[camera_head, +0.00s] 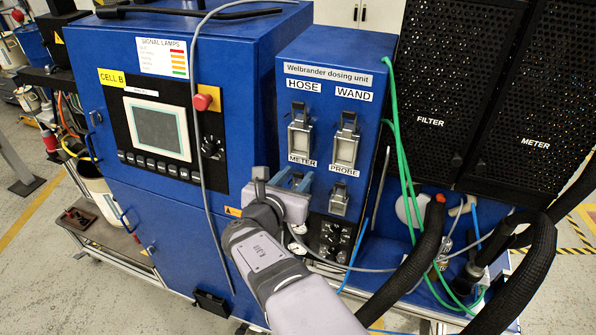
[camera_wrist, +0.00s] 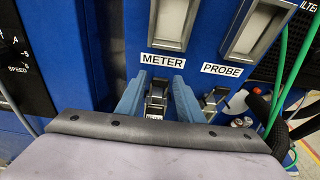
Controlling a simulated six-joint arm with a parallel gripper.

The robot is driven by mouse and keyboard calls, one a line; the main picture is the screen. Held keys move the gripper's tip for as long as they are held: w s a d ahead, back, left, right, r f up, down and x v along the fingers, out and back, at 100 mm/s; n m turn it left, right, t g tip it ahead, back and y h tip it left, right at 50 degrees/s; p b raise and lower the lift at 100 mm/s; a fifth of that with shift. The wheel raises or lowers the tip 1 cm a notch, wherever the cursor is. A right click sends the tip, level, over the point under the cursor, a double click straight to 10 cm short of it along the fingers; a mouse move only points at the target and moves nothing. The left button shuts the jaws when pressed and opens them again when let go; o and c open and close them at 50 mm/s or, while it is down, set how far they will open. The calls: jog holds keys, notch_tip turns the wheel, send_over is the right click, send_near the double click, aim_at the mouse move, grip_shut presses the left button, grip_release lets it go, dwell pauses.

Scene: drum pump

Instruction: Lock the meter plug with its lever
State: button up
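My gripper (camera_head: 292,179) is at the lower left part of the dosing unit, just below the METER label. In the wrist view its two blue fingers (camera_wrist: 158,88) stand apart, one on each side of the metal meter connector (camera_wrist: 157,96). Gaps show between the fingers and the connector, so the gripper looks open and empty. The connector's lower part is hidden behind the gripper body. In the head view the gripper covers it. I cannot tell how the meter lever stands.
The probe connector (camera_head: 339,200) sits close on the right. The hose connector (camera_head: 300,135) and wand connector (camera_head: 345,147) are above. Green cables (camera_head: 402,160) hang on the right side. A grey cable (camera_head: 199,150) crosses the cabinet front. Black hoses (camera_head: 410,265) lie at lower right.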

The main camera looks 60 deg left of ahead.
jog(key=c, duration=0.4)
jog(key=shift+o, duration=0.2)
jog(key=shift+s+d+f+t+y+b, duration=0.3)
jog(key=shift+t+y+b, duration=0.4)
jog(key=shift+b, duration=5.2)
jog(key=shift+s+d+f+t+y+b, duration=0.3)
jog(key=shift+f+t+y+b, duration=0.3)
jog(key=shift+b, duration=2.35)
jog(key=shift+r, duration=0.15)
jog(key=o, duration=0.8)
jog(key=shift+r, duration=0.1)
jog(key=shift+o, duration=0.2)
jog(key=shift+s+d, duration=0.1)
